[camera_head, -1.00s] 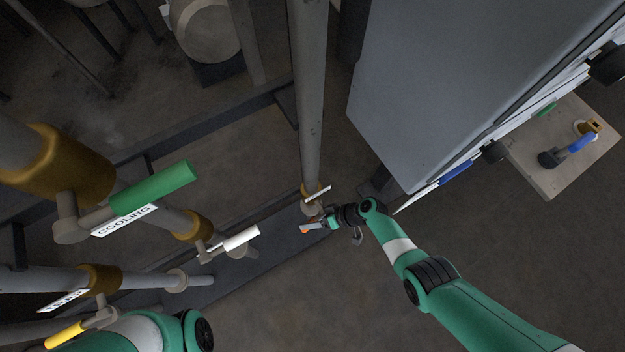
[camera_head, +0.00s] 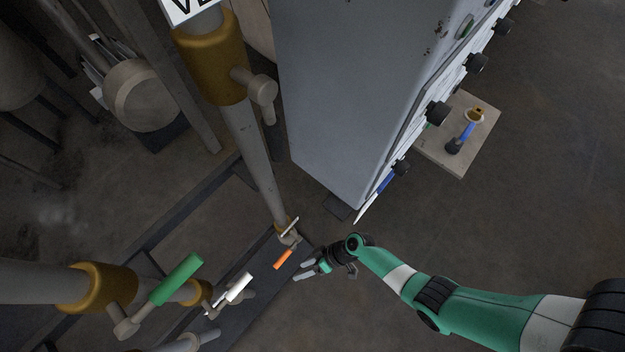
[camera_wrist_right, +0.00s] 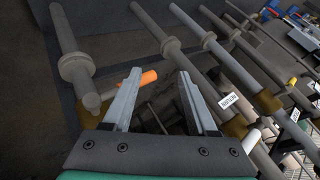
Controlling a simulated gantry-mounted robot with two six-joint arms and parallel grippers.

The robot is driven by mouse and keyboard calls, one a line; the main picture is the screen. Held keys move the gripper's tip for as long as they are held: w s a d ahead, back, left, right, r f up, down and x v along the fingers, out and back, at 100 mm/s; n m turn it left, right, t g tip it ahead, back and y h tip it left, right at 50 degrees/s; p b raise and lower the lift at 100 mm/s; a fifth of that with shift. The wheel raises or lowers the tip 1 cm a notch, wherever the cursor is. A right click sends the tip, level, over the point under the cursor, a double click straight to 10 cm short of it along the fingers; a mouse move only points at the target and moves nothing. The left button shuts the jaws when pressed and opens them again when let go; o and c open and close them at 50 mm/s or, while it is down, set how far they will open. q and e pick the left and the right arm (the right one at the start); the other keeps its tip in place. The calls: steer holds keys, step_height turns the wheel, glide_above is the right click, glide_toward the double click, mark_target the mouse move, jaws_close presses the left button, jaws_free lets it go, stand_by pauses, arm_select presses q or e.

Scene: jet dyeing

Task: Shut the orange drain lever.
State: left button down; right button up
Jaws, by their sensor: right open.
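The orange drain lever (camera_head: 284,258) sits at the lower end of the grey vertical pipe, beside a small white plate. My left gripper is out of view.
A green lever (camera_head: 177,279) and a white lever (camera_head: 238,287) stand on pipes at lower left. A large grey cabinet (camera_head: 350,90) with dark knobs is above.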

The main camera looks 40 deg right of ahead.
arm_select(q)
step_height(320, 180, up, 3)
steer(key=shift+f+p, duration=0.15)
steer(key=shift+p, duration=0.6)
arm_select(e)
steer(key=s, duration=0.1)
steer(key=s+r, duration=0.1)
steer(key=s, duration=0.1)
steer(key=s+a+r, duration=0.1)
steer(key=s, duration=0.1)
steer(key=shift+a, duration=0.1)
